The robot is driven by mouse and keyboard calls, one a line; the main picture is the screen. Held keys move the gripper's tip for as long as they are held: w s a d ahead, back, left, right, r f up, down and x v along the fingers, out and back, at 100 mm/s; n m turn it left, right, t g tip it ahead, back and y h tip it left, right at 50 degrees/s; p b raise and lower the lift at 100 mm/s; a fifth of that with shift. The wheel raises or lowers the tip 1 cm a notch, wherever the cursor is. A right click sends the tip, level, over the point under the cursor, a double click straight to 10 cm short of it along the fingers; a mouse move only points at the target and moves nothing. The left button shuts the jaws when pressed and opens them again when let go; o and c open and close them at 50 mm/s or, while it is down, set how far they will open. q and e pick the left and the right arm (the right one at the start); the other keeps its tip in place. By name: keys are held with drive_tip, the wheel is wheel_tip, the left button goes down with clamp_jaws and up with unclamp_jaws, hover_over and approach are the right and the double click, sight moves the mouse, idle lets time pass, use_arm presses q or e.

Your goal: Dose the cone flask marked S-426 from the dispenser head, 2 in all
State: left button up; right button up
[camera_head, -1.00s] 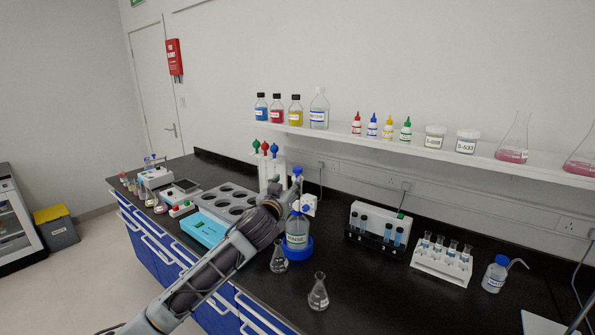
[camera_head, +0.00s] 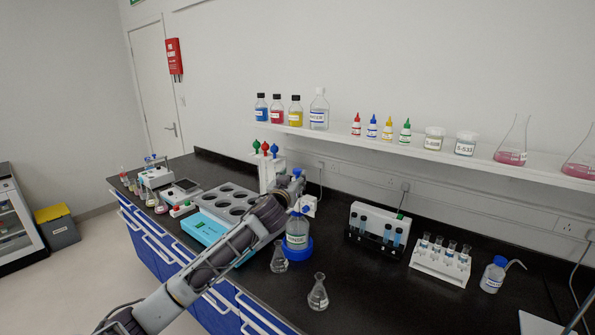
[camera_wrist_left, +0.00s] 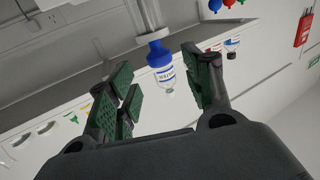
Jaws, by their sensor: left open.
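The dispenser is a labelled bottle (camera_head: 297,238) in a blue base ring on the bench, with a pale pump head and a blue top knob (camera_head: 297,172). In the left wrist view the knob (camera_wrist_left: 158,52) on its pale stem lies between my open fingers. My left gripper (camera_head: 289,187) is beside the pump head and hides part of it; it also shows in the left wrist view (camera_wrist_left: 162,85). Nothing is clamped. One cone flask (camera_head: 279,262) stands beside the dispenser base; another cone flask (camera_head: 318,294) stands nearer. Their marks are unreadable. My right gripper is out of view.
A turquoise box (camera_head: 203,229) and a grey rack with holes (camera_head: 229,190) lie left of the dispenser. A tube rack (camera_head: 442,262) and a wash bottle (camera_head: 494,275) stand right. A shelf (camera_head: 340,135) holding bottles runs above the bench.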

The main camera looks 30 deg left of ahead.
sight(296, 172)
use_arm(q)
drive_tip(key=shift+p+x, duration=0.65)
drive_tip(key=shift+x, duration=2.7)
clamp_jaws()
